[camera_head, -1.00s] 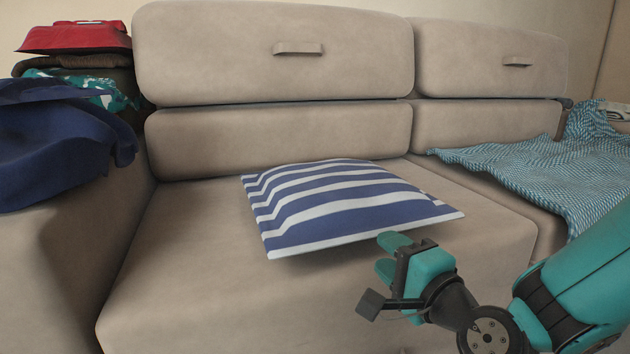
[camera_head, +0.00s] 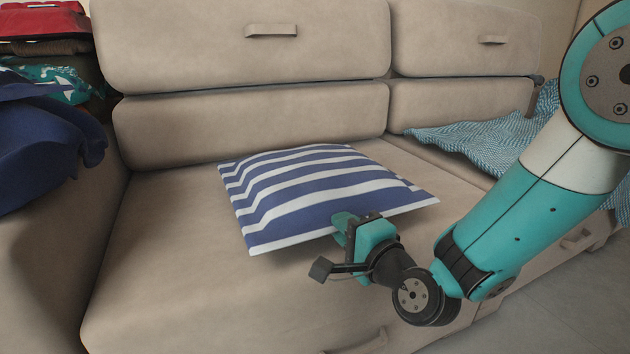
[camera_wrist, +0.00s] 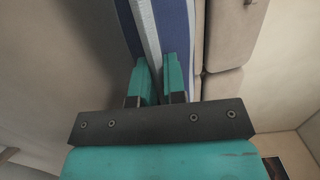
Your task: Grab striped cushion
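The blue-and-white striped cushion (camera_head: 310,190) lies on the seat of the beige sofa, its near edge towards me. My gripper (camera_head: 345,230) is at the middle of that near edge, with its teal upper finger overlapping the edge. The lower finger is mostly hidden. In the wrist view the two fingers (camera_wrist: 159,80) stand a little apart, with part of the striped cushion (camera_wrist: 150,28) between and beyond them. I see a narrow gap between the fingers, and I cannot see them pressing on the cushion.
The sofa seat (camera_head: 150,280) is bare around the cushion, and the backrest (camera_head: 250,120) rises behind it. A blue patterned blanket (camera_head: 480,140) lies at the right, behind my arm. Folded clothes (camera_head: 45,45) and a dark blue cloth (camera_head: 40,145) sit on the left armrest.

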